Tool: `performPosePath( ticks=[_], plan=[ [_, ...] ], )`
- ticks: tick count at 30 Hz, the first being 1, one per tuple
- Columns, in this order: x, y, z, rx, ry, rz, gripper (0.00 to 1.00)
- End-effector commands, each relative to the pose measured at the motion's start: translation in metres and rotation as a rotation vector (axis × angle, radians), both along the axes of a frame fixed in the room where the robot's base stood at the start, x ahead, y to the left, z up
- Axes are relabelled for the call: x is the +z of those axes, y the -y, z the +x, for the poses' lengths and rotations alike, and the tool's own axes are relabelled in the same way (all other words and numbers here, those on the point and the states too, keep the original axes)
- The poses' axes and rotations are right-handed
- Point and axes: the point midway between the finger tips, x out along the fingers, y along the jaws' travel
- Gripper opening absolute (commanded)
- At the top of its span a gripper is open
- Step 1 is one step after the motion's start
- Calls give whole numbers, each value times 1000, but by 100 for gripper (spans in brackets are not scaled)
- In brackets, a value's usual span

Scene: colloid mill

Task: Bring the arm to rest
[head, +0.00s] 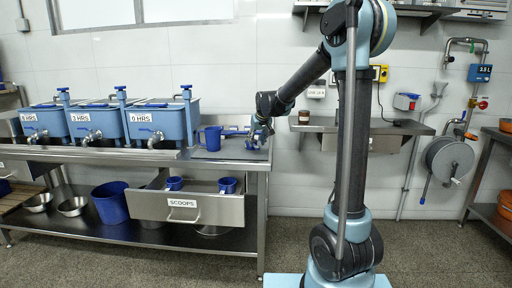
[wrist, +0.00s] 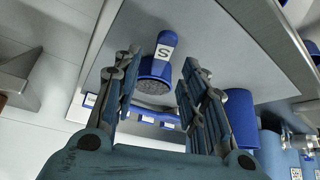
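My gripper (head: 257,135) hangs over the right end of the steel bench (head: 256,166) in the head view. In the wrist view its two fingers (wrist: 161,62) are spread apart with nothing clasped between them.
A blue mug (head: 210,138) stands left of my gripper. Several blue tanks (head: 160,122) with taps line the bench. A drawer labelled "SCOOPS" (head: 185,207) stands open below. A wall shelf (head: 365,128) is behind my arm. A hose reel (head: 447,160) hangs at right.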

Motion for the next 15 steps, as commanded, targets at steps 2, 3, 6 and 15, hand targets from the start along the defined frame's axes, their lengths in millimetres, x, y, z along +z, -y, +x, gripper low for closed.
performPosePath(
  ticks=[2,3,6,15],
  plan=[
    [11,3,-7,0,0,0,39],
    [16,4,-10,0,0,0,39],
    [27,6,-17,0,-1,0,39],
    [48,11,-29,0,-1,0,39]
  ],
)
